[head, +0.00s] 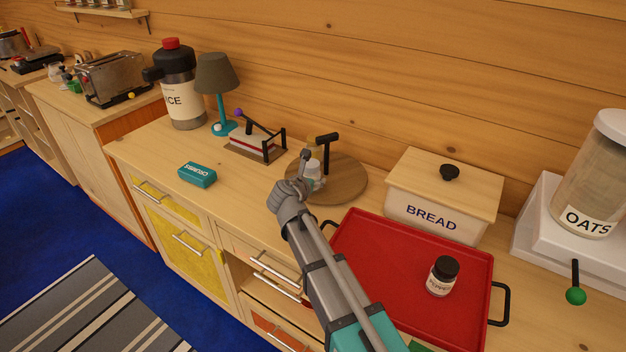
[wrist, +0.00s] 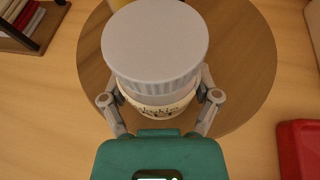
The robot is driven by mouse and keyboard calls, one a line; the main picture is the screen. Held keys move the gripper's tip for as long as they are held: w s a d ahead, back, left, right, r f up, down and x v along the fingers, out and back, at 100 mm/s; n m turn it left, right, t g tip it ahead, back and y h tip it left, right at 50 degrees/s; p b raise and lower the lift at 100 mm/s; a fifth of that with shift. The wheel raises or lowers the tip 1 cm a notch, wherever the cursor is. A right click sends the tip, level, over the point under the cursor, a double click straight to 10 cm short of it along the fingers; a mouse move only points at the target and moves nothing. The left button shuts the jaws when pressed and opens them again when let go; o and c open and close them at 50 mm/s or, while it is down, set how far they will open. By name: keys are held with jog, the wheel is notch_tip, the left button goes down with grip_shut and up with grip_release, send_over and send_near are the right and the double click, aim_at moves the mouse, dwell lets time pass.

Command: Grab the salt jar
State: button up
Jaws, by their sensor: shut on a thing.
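A jar with a wide grey lid (wrist: 155,45) fills the middle of the wrist view. Its cream label has dark lettering that I cannot read surely, so I cannot confirm that it is salt. My gripper (wrist: 160,92) is shut on this jar, one finger on each side below the lid. In the head view my gripper (head: 306,172) is at the round wooden board (head: 345,185), and the jar (head: 314,172) shows pale and partly hidden behind it. I cannot tell whether the jar touches the board. A black-lidded pepper jar (head: 441,284) stands apart on the red tray.
The red tray (head: 380,240) and bread box (head: 425,222) are to the right of the board. A black T-shaped post (head: 325,148) rises at the board's back. Counter around the teal box is clear.

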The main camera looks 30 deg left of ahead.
notch_tip(320, 180, up, 2)
jog(key=shift+r+p, duration=0.1)
jog(key=shift+p, duration=0.85)
jog(key=s+d+r+p, duration=0.6)
jog(key=s+r+p, duration=0.4)
jog(key=s, duration=0.2)
jog(key=shift+s+r, duration=0.2)
jog(key=shift+s, duration=0.1)
